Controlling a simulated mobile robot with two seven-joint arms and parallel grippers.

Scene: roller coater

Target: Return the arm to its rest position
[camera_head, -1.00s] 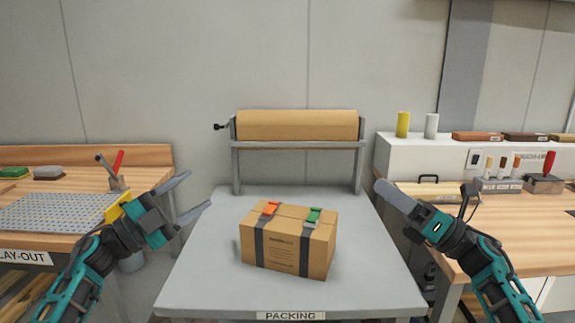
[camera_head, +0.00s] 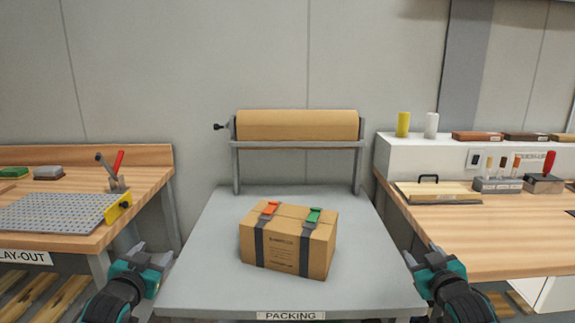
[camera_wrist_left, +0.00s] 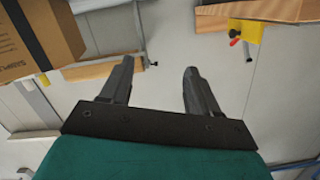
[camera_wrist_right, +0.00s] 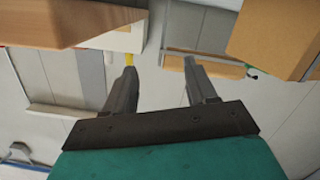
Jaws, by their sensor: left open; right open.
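My left gripper (camera_head: 150,258) is low in the head view, beside the left edge of the packing table. In the left wrist view its two fingers (camera_wrist_left: 158,80) stand apart with nothing between them. My right gripper (camera_head: 424,257) is low in the head view, beside the table's right edge. In the right wrist view its fingers (camera_wrist_right: 160,80) are also apart and empty. A cardboard box (camera_head: 285,245) with two dark straps sits on the packing table (camera_head: 200,285), clear of both grippers. One strap has an orange buckle (camera_head: 271,208), the other a green one (camera_head: 314,215).
A brown paper roll (camera_head: 297,125) hangs on a stand at the table's back. The lay-out bench (camera_head: 140,185) with a perforated plate (camera_head: 60,212) is at left. A wooden bench (camera_head: 510,240) with tools is at right. Gaps separate the benches from the packing table.

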